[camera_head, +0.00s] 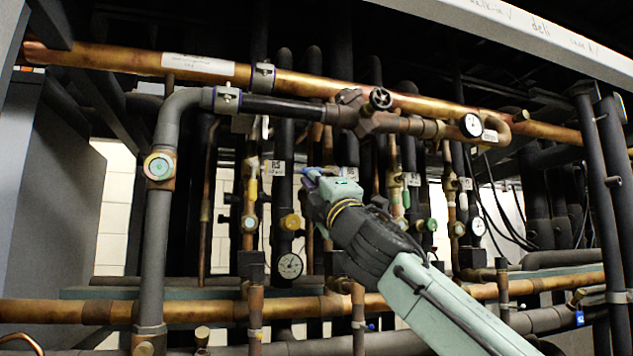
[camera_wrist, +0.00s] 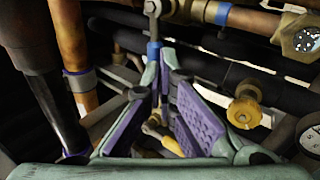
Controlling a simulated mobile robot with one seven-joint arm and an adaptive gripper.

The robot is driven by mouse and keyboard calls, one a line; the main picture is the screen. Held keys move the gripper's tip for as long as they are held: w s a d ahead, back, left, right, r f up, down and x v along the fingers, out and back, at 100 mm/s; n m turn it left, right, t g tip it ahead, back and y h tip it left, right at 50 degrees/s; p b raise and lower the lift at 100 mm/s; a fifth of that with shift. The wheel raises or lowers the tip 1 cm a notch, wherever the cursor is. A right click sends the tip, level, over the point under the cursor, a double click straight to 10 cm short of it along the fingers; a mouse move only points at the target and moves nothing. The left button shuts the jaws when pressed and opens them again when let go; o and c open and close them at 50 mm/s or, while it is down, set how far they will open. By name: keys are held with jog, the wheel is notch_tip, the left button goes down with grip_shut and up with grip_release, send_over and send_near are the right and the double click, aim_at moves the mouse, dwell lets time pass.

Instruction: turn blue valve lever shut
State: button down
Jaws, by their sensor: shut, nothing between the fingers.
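The blue valve lever (camera_wrist: 154,50) shows in the wrist view as a short blue sleeve below a metal stem, just beyond my fingertips. In the head view a small blue piece (camera_head: 313,172) shows at the tip of my gripper (camera_head: 308,186); it seems to be the same lever. My gripper (camera_wrist: 163,75) is shut and empty, its purple-padded fingers converging beside the lever. I cannot tell whether they touch it. Part of the lever is hidden behind the fingers.
Copper pipes (camera_head: 310,86) and dark vertical pipes crowd around my gripper. A gauge (camera_head: 289,265) is below left, and a brass fitting (camera_wrist: 244,108) is right of the fingers. A grey pipe with a green sight glass (camera_head: 159,167) stands at left.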

jog(key=m+h, duration=0.1)
jog(key=m, duration=0.1)
jog(key=r+m+h+b, duration=0.1)
jog(key=m+h, duration=0.1)
jog(key=m+t+h, duration=0.1)
jog(key=m, duration=0.1)
jog(key=shift+s+r+h, duration=0.1)
jog(key=shift+r+h, duration=0.2)
jog(key=shift+a, duration=0.1)
jog(key=v, duration=0.8)
jog(key=shift+d, duration=0.2)
jog(key=shift+f, duration=0.1)
